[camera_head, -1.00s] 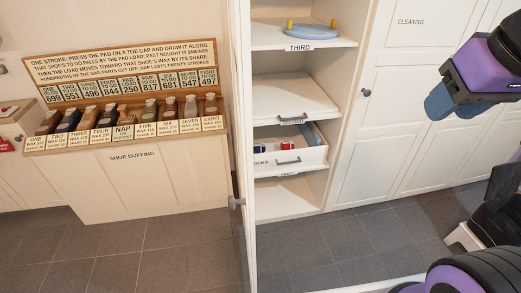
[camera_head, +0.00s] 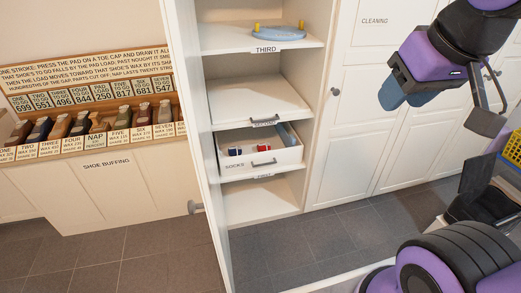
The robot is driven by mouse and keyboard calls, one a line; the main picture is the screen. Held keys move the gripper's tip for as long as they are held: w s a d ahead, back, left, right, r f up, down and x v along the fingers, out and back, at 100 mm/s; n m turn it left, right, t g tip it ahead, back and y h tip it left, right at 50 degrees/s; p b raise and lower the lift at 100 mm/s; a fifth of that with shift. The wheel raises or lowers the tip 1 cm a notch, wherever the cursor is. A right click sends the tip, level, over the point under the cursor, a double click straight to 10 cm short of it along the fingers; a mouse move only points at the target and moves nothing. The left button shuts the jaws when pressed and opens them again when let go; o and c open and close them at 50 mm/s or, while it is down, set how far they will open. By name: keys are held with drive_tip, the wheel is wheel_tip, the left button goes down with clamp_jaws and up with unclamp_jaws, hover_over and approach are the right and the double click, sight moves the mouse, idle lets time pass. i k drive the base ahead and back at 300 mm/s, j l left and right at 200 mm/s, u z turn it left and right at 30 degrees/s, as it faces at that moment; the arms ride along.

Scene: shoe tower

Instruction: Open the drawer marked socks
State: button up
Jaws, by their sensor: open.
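The drawer marked socks (camera_head: 235,166) is a white, open-topped drawer in the tall white cabinet, below the shelf labelled SECOND. Its front has a grey bar handle (camera_head: 264,162) and the word SOCKS at its left. Small red, white and blue items (camera_head: 237,150) show inside. I cannot tell how far the drawer stands out. My gripper (camera_head: 408,96), with blue fingers below a purple and black wrist, is at the upper right. It is open, seems empty, and is apart from the drawer, in front of the cleaning cupboard doors in the picture.
The cabinet door (camera_head: 200,150) stands open at the left, its knob (camera_head: 194,208) facing left. A blue tray (camera_head: 277,33) with yellow pegs sits on the THIRD shelf. A shoe buffing stand (camera_head: 90,165) is at the left. Grey floor tiles are clear.

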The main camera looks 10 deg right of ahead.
sight(249, 138)
drive_tip(key=i+l, duration=0.15)
drive_tip(key=l, duration=0.2)
drive_tip(key=i+l, duration=0.15)
drive_tip(key=l, duration=0.2)
drive_tip(key=i+l, duration=0.15)
drive_tip(key=l, duration=0.2)
drive_tip(key=i+l+u, duration=0.1)
drive_tip(key=l, duration=0.3)
drive_tip(key=i+l, duration=0.2)
drive_tip(key=l, duration=0.15)
drive_tip(key=i+l, duration=0.15)
drive_tip(key=l, duration=0.2)
